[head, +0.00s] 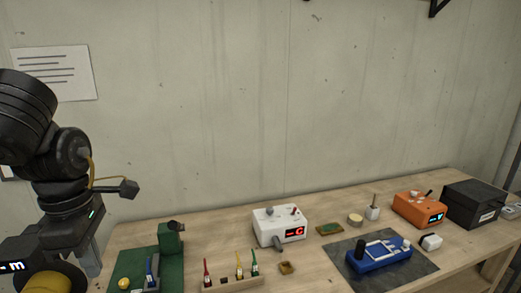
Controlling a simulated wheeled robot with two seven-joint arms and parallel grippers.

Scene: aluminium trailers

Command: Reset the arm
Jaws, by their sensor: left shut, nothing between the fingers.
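My left arm comes in at the left edge of the head view, with dark links bent downward. Its gripper (92,264) is low at the left, beside the left end of the wooden workbench (200,226). Its grey fingers point down and are shut with nothing between them. The lower part of the arm is cut off by the frame. My right gripper is not in view.
A green mat and green stand (170,240) are closest to the gripper. A rack of coloured-handled tools (232,284), a white device (281,226), a blue device (378,254), an orange device (418,208) and a black box (474,204) stand farther right.

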